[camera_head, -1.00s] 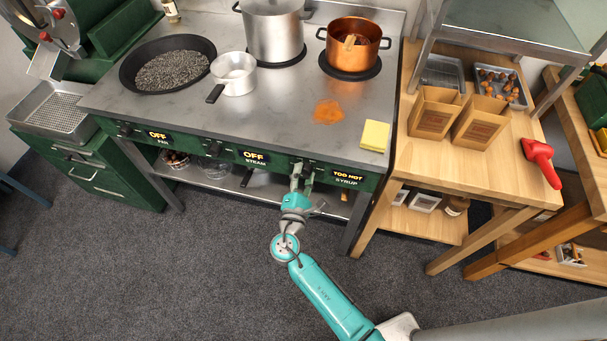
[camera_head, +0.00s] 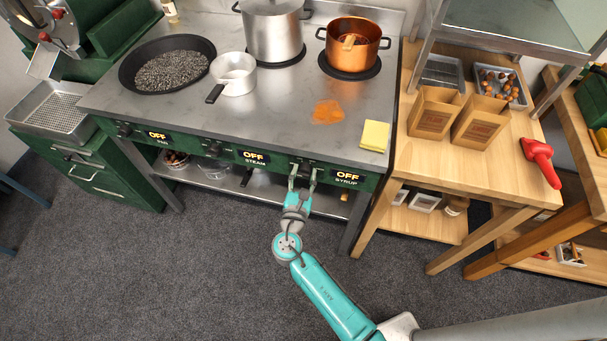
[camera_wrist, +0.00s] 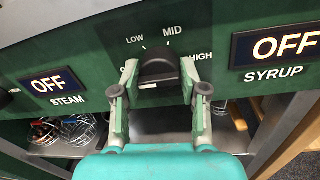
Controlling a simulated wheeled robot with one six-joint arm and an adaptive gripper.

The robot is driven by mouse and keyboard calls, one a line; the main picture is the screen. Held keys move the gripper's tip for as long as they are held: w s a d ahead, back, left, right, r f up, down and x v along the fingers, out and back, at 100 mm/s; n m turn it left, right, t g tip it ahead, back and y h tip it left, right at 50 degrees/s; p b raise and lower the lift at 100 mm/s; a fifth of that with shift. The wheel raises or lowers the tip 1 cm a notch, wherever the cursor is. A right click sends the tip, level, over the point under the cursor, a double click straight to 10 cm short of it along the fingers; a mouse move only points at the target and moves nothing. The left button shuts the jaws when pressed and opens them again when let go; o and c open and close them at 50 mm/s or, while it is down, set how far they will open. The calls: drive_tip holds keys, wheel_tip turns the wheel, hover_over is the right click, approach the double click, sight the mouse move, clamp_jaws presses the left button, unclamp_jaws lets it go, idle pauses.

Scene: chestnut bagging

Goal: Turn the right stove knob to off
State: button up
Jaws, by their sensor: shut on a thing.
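The right stove knob (camera_wrist: 158,68) is a dark knob on the green front panel, ringed by LOW, MID and HIGH marks. A further mark at its left is partly hidden by a finger. The syrup display (camera_wrist: 276,46) beside it reads OFF, also in the head view (camera_head: 347,175). My gripper (camera_head: 302,177) is at the panel, left of that display. In the wrist view its two fingers stand on either side of the knob, shut on it. The copper pot (camera_head: 352,48) sits on the right burner above.
The steam display (camera_head: 254,157) and pan display (camera_head: 158,135) also read OFF. A steel pot (camera_head: 273,30), a saucepan (camera_head: 234,76) and a black pan (camera_head: 168,66) stand on the stove. A yellow sponge (camera_head: 375,135) lies near its front edge. The floor before the stove is clear.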

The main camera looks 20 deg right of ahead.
drive_tip(key=shift+s+d+f, duration=0.1)
drive_tip(key=shift+f, duration=0.05)
drive_tip(key=o, duration=1.1)
drive_tip(key=v, duration=1.2)
